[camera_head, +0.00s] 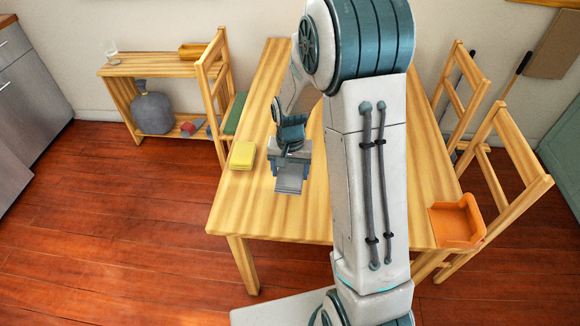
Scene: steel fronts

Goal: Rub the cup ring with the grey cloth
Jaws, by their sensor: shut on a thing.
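My gripper (290,163) is low over the left half of the wooden table (262,215), pointing down. It is shut on a flat grey piece, which looks like the grey cloth (289,185). Whether the cloth touches the tabletop is hard to tell. I cannot make out the cup ring; it may be hidden by my gripper, the cloth or my arm, which covers much of the table's middle.
A yellow block (242,155) lies at the table's left edge, close to my gripper. An orange tray (455,222) is at the right front corner. Wooden chairs (514,132) stand around. A shelf (150,66) holding a glass (111,50) is at the back left.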

